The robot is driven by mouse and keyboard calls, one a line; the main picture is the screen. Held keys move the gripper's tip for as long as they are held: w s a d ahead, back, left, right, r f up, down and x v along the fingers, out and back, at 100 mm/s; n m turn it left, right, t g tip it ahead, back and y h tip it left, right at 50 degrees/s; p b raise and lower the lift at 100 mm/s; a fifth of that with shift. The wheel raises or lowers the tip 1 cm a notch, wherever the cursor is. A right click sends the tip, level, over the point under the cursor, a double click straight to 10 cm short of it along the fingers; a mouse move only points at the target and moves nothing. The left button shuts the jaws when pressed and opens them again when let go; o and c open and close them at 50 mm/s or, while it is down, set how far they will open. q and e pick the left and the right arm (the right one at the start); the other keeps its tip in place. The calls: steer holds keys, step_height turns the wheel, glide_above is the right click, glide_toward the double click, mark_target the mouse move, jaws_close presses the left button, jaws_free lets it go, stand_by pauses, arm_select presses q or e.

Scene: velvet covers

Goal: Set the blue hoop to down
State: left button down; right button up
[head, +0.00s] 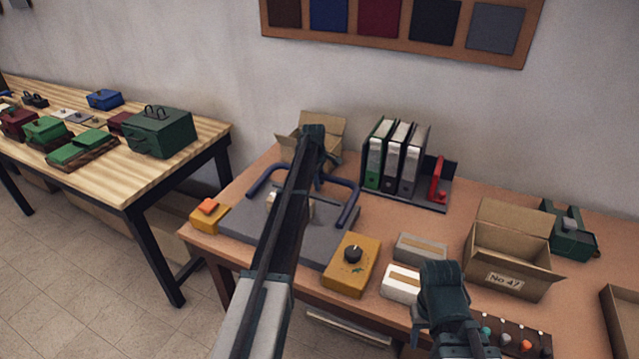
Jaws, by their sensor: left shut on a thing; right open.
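The blue hoop (350,206) is a dark blue bent bar on a grey flat board (240,225) on the brown table. One bent end shows left of my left arm and the other right of it. The middle is hidden behind the arm. My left gripper (319,183) reaches over the board and is shut on the hoop near its far middle; the contact is partly hidden. I cannot tell the hoop's exact tilt. My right gripper (442,275) is open, low at the front right, near a white box (402,284) and apart from the hoop.
A yellow box with a black knob (351,268) and a yellow box with an orange button (209,214) flank the board. Binders (398,155), an open carton (508,252) and a green case (568,232) stand at right. Another table (150,185) stands left.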

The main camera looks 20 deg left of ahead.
arm_select(q)
steer(key=shift+s, duration=0.6)
steer(key=c, duration=1)
jaws_free()
steer(key=o, duration=0.4)
steer(key=shift+s+r, duration=0.15)
steer(key=shift+s, duration=0.05)
steer(key=shift+w, duration=0.15)
steer(key=shift+w, duration=0.15)
steer(key=shift+r, duration=0.1)
steer(key=shift+r+p, duration=0.6)
steer(key=shift+p, duration=0.15)
step_height(320, 180, up, 12)
steer(key=s+p, duration=0.2)
steer(key=p, duration=1)
steer(key=shift+s, duration=0.3)
